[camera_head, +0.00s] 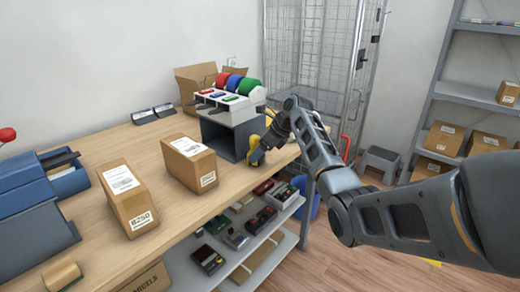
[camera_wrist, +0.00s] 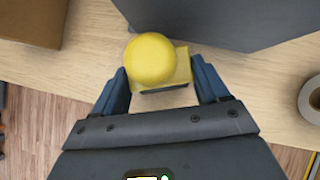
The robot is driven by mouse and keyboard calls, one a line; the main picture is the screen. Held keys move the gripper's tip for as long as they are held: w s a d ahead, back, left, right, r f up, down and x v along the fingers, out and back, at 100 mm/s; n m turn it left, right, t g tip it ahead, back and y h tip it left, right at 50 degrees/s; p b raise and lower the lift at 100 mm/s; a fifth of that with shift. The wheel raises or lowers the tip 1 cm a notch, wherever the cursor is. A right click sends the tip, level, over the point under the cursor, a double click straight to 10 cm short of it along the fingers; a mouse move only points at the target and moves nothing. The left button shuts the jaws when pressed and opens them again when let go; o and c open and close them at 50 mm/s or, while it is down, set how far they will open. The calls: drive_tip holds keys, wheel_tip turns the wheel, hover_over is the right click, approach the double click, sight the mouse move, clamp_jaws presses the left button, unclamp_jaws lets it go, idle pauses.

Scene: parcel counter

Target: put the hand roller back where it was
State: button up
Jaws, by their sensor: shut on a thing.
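My gripper (camera_wrist: 158,90) is shut on a yellow tool (camera_wrist: 150,60) with a round knob on a flat yellow block with a dark lower edge. I cannot tell for sure whether this is the hand roller. In the head view the yellow tool (camera_head: 254,143) is at the table's right end, beside the grey open-fronted box (camera_head: 232,138). Its underside is hidden, and I cannot tell whether it touches the table. A small tan and green piece (camera_head: 63,276) lies at the table's near left corner.
Two labelled cartons (camera_head: 128,199) (camera_head: 189,163) stand on the wooden table (camera_head: 105,252). A rack with red, blue and green rolls (camera_head: 230,88) tops the grey box. A tape roll (camera_wrist: 312,97) lies right of my gripper. Bare wood shows between the cartons and box.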

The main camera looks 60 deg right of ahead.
drive_tip(key=o, duration=1.2)
drive_tip(key=shift+s+f, duration=0.25)
drive_tip(key=shift+f, duration=0.5)
drive_tip(key=o, duration=0.4)
drive_tip(key=shift+w+r, duration=0.1)
drive_tip(key=shift+r, duration=0.1)
drive_tip(key=shift+r, duration=0.15)
drive_tip(key=shift+r+b, duration=0.3)
drive_tip(key=shift+b, duration=0.05)
drive_tip(key=v, duration=1.2)
drive_tip(key=shift+w+r, duration=0.1)
drive_tip(key=shift+r, duration=0.25)
